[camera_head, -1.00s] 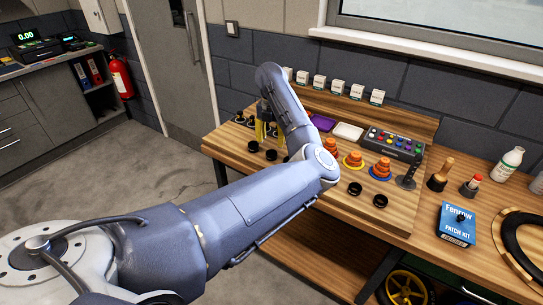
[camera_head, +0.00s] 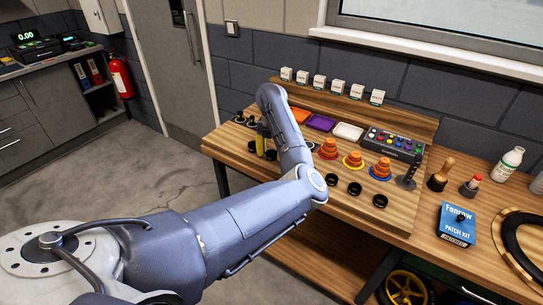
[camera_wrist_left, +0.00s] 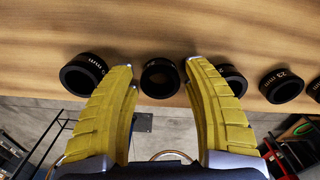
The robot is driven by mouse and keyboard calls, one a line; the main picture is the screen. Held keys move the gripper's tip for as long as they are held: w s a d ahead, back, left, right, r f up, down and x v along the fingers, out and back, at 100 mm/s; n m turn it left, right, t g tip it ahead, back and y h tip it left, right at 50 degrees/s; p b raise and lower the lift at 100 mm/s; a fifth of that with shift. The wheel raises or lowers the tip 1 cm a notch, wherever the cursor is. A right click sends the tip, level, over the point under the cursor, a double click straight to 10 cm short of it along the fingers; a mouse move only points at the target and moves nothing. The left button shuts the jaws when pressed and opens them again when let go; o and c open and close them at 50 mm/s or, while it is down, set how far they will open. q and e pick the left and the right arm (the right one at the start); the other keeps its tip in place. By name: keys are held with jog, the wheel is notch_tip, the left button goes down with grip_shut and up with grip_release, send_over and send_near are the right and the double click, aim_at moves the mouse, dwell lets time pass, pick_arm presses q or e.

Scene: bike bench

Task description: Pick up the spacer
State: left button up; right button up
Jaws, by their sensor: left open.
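Several black ring-shaped spacers stand in a row along the front of the wooden bench. One spacer (camera_wrist_left: 160,64) lies between the fingertips of my left gripper (camera_wrist_left: 162,76) in the left wrist view; its marking is not readable. The yellow fingers are open, with a gap on each side of it. Another spacer (camera_wrist_left: 82,60) is to the left and partly behind the left finger. A partly covered spacer (camera_wrist_left: 236,78) and one marked 23 mm (camera_wrist_left: 281,86) are to the right. In the head view my left gripper (camera_head: 263,150) is low at the row, partly hidden by my arm.
A black upright stand (camera_head: 408,178) is at the right. The bench's front edge is close to the spacers.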

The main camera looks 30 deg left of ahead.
pick_arm(q)
jog(key=shift+c, duration=0.2)
grip_shut()
